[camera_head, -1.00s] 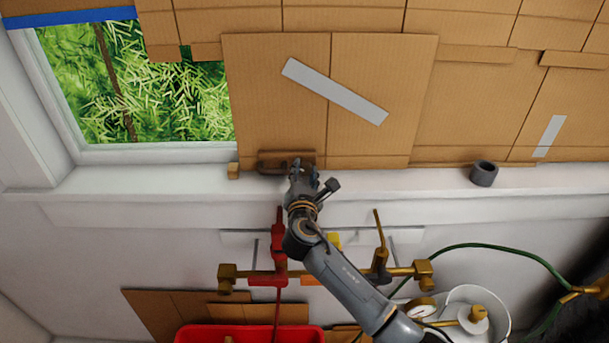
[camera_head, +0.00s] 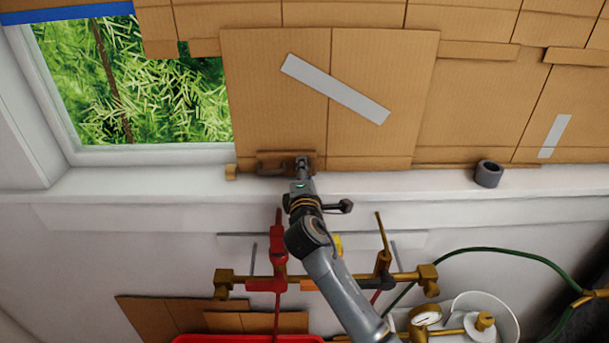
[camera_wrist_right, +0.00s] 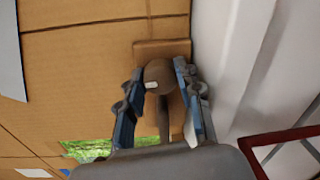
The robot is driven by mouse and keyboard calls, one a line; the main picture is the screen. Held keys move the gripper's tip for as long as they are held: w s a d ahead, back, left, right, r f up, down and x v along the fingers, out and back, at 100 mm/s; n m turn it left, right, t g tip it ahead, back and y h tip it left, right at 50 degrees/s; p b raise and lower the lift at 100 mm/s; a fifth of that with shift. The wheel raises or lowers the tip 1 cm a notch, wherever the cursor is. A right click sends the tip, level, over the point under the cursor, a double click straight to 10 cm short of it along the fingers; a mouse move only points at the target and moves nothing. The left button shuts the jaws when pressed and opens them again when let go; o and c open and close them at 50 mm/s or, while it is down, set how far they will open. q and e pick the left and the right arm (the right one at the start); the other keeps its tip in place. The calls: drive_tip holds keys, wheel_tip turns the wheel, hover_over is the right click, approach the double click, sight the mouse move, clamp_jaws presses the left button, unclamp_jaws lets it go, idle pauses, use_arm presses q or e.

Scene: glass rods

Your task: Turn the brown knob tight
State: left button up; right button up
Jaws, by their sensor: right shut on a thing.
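The brown knob (camera_wrist_right: 158,72) is round, with a small pale mark on its side, and shows between my fingers in the right wrist view. A brown fitting (camera_head: 272,164) with a curved handle extends left from it, at the foot of the cardboard just above the sill. My right gripper (camera_wrist_right: 160,78) is shut on the knob, one blue-grey finger on each side. In the head view my right gripper (camera_head: 302,167) largely hides the knob. My left gripper is not in view.
A small wooden block (camera_head: 231,172) sits left of the fitting. A dark ring (camera_head: 488,174) stands on the white sill (camera_head: 400,183) to the right. Red and brass pipework (camera_head: 330,280) lies below, beside my right arm. Cardboard covers the window above.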

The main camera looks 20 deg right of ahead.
drive_tip(key=shift+m, duration=0.5)
drive_tip(key=o, duration=0.9)
drive_tip(key=shift+s, duration=0.1)
drive_tip(key=v, duration=1.2)
